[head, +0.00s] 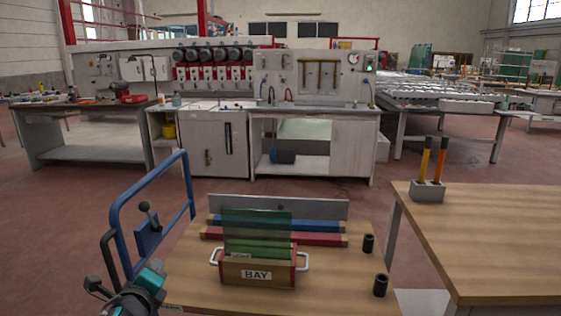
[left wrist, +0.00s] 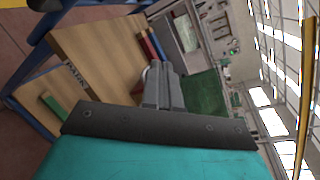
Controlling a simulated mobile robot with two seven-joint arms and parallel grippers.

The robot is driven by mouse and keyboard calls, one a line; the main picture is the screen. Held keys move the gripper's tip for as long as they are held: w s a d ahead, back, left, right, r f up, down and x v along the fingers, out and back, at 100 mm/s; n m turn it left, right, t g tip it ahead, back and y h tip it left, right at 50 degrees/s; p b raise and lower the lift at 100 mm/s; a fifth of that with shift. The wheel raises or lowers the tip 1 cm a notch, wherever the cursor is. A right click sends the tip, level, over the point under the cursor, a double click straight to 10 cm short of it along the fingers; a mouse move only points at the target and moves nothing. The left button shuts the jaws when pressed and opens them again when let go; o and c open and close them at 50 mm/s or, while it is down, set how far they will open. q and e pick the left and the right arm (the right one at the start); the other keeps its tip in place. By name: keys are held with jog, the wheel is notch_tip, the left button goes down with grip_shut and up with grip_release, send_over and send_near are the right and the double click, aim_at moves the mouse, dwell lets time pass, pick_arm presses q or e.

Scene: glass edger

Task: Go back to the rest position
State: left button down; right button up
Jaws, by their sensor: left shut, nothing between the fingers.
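My left gripper (head: 96,286) is at the lower left of the head view, beside the blue tube frame (head: 188,185) and left of the small wooden table (head: 190,268). In the left wrist view its grey fingers (left wrist: 165,82) are together with nothing between them. The wooden box marked BAY (head: 240,272) stands on the small table, with green glass panes (head: 256,230) upright in it. The gripper is apart from the box. My right gripper is in neither view.
A lever with a black knob (head: 147,208) is on the blue frame. Two black cylinders (head: 380,285) stand at the table's right. Blue (head: 300,226) and red (head: 315,239) strips lie behind the box. A larger wooden table (head: 500,230) bears a grey block (head: 428,192) holding two sticks.

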pick_arm(q)
jog(key=s+d+f+n+g+h, duration=0.1)
jog(key=s+d+f+n, duration=0.3)
jog(key=s+n, duration=0.3)
jog(key=s+d+f+n+g+h, duration=0.2)
jog(key=s+d+f+n, duration=0.2)
jog(key=s, duration=0.7)
jog(key=s+d+f+n+g+h, duration=0.1)
jog(key=s+d+f+n, duration=0.3)
jog(key=s+f+n, duration=0.4)
jog(key=s+n, duration=0.1)
jog(key=n, duration=0.1)
jog(key=shift+s+d+n+g, duration=0.3)
jog(key=shift+s+d+n, duration=0.05)
jog(key=shift+d+n, duration=0.05)
